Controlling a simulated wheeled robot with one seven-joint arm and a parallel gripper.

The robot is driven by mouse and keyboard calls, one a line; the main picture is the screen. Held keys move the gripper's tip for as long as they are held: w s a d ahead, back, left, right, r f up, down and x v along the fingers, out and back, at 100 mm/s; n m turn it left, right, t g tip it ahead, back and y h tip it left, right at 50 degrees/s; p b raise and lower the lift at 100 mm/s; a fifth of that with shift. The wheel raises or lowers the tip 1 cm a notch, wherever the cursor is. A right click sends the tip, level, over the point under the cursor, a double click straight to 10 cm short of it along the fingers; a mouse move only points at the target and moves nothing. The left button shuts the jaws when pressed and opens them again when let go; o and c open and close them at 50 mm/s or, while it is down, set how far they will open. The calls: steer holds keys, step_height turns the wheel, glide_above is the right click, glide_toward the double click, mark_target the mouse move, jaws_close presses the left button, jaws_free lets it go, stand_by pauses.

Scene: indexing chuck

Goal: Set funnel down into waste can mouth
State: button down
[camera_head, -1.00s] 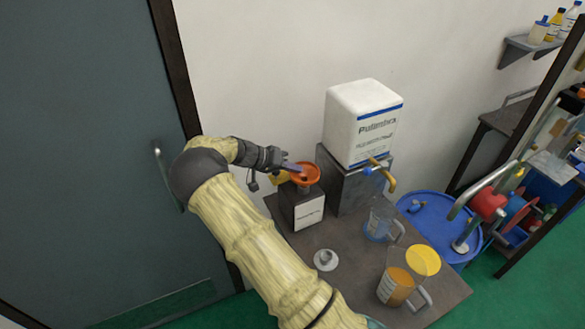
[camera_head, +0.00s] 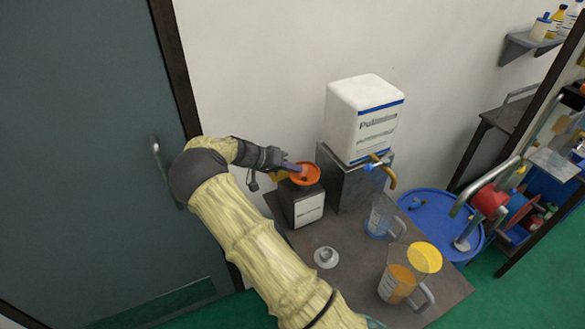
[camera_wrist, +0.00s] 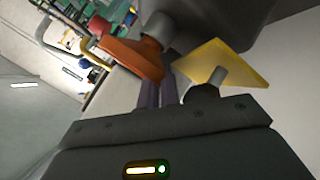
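The orange funnel (camera_head: 309,177) is upright at the top of the dark waste can (camera_head: 287,205), which has a white label. My gripper (camera_head: 296,167) reaches in from the left, its narrow purple fingers close together at the funnel's rim. In the wrist view the fingers (camera_wrist: 158,94) meet the orange funnel (camera_wrist: 130,60) edge-on. A grey neck (camera_wrist: 157,28) shows right beside the funnel, against the dark can body (camera_wrist: 215,12). The funnel's stem and the can's mouth are hidden, so I cannot tell how deep the funnel sits.
A yellow plate (camera_wrist: 222,63) is close beside the fingers. A white container (camera_head: 362,120) on a metal stand with a tap (camera_head: 388,177) stands right of the can.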

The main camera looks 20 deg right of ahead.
steer(key=c, duration=1.7)
jaws_free()
steer(key=shift+o, duration=0.8)
steer(key=shift+s, duration=0.2)
steer(key=shift+f, duration=0.1)
steer(key=shift+w+a, duration=0.1)
steer(key=shift+a, duration=0.05)
steer(key=shift+w+a+b, duration=0.1)
steer(key=shift+a+b, duration=0.2)
steer(key=b+v, duration=0.4)
steer(key=v, duration=1.2)
steer(key=shift+r+b, duration=0.3)
steer(key=shift+r, duration=0.3)
